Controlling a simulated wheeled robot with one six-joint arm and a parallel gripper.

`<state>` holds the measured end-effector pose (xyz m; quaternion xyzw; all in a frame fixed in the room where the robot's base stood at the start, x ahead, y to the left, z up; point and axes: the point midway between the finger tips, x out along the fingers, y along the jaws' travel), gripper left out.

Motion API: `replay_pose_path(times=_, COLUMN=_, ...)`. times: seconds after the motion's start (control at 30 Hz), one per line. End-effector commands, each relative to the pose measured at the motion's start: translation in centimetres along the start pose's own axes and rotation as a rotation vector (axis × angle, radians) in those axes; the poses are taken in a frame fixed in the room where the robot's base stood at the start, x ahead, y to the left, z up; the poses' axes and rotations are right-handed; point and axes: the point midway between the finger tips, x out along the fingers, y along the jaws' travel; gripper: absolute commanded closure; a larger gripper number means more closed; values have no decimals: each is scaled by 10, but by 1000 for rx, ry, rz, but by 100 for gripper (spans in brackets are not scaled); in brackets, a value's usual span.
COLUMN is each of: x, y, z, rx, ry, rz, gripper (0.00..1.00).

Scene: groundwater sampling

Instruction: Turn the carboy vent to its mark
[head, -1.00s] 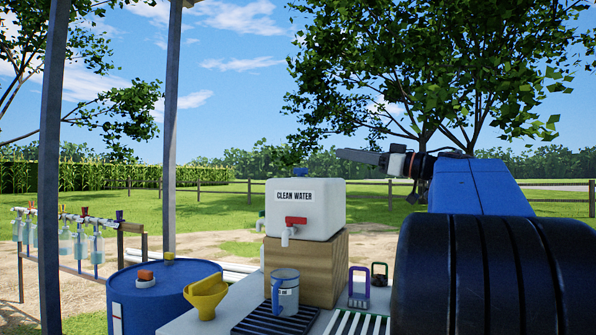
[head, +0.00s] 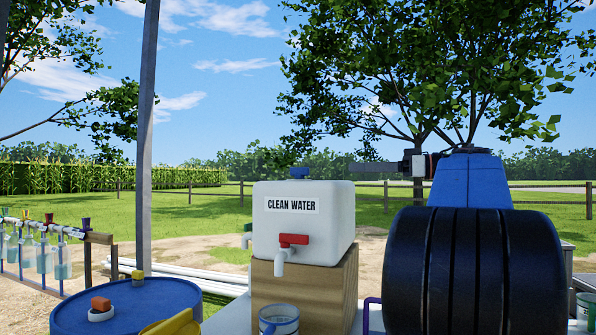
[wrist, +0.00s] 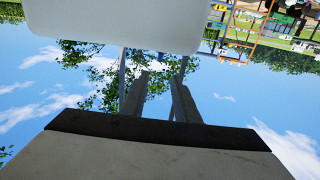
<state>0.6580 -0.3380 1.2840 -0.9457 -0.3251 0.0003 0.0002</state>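The white carboy (head: 325,222) marked CLEAN WATER stands upright on a wooden block (head: 305,287). Its blue vent (head: 300,173) sits on top, and a red-handled tap (head: 293,240) is on its front. No vent mark can be made out. My gripper (head: 360,167) is to the right of the vent, at about its height in the picture, and apart from it. In the wrist view my gripper (wrist: 158,100) has its two fingers apart with nothing between them. A pale, rounded body, seemingly the carboy (wrist: 120,25), fills the top there.
A blue drum (head: 125,305) with an orange-topped cap stands at front left, beside a yellow funnel (head: 172,325). A mug (head: 279,320) stands before the block. Sample bottles (head: 42,255) hang on a rack at far left. Open air surrounds the vent.

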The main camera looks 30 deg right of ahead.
Motion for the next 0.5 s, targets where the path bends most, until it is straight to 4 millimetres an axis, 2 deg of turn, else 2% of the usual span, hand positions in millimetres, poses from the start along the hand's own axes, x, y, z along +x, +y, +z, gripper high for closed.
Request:
replay_pose_path(times=0.17, x=9, y=-1, z=0, rx=0, ry=-1, rz=-3, gripper=72)
replay_pose_path(times=0.5, x=55, y=-1, z=0, rx=0, ry=1, rz=-4, gripper=72)
